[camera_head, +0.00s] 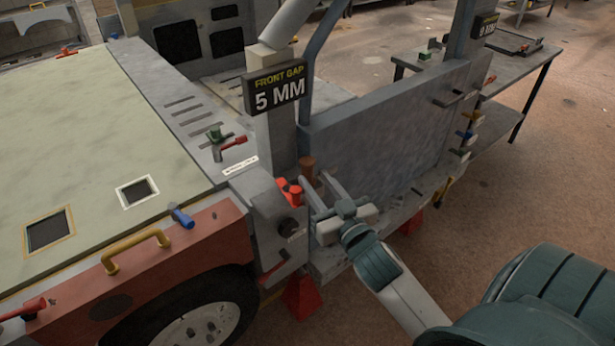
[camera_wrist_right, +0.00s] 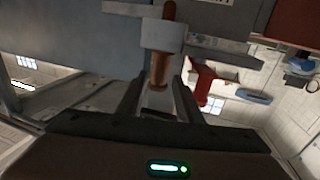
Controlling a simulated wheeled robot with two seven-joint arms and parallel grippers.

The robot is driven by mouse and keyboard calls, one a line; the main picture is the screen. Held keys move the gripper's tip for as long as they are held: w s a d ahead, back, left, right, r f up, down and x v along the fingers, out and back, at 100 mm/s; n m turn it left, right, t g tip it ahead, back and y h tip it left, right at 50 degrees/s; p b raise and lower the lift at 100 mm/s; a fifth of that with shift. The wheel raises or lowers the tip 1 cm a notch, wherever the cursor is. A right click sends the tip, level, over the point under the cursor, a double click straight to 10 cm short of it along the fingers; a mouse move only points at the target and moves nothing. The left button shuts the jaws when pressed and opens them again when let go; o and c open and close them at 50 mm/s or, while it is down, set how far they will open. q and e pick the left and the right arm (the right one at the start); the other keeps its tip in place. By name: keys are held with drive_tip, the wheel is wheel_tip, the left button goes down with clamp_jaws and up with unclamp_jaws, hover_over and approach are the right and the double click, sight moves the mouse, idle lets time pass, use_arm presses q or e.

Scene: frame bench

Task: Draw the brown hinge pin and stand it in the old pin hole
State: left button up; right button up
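The brown hinge pin (camera_head: 307,166) stands upright at the hinge post, behind the red clamp, in the head view. In the right wrist view the pin (camera_wrist_right: 160,70) runs through a pale grey block (camera_wrist_right: 163,35), with brown showing on both sides of it. My right gripper (camera_head: 327,188) is open, its two fingers spread close to the pin. In the wrist view the pin's near end lies in line with the gap between the fingers (camera_wrist_right: 158,92); contact cannot be told. I cannot make out the old pin hole. My left gripper is not in view.
A red clamp (camera_head: 290,191) sits close beside the pin. The "FRONT GAP 5 MM" sign (camera_head: 276,88) is above on the post. A grey panel (camera_head: 385,130) stands right of the pin. A small white label (camera_head: 240,166) lies on the ledge at left.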

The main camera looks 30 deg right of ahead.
sight(310, 175)
drive_tip(key=shift+w, duration=0.1)
drive_tip(key=w, duration=0.1)
drive_tip(key=w+p, duration=0.2)
drive_tip(key=w, duration=0.1)
drive_tip(key=shift+d+f, duration=0.25)
drive_tip(key=shift+d, duration=0.15)
drive_tip(key=shift+w+f, duration=0.1)
drive_tip(key=shift+w, duration=0.4)
clamp_jaws()
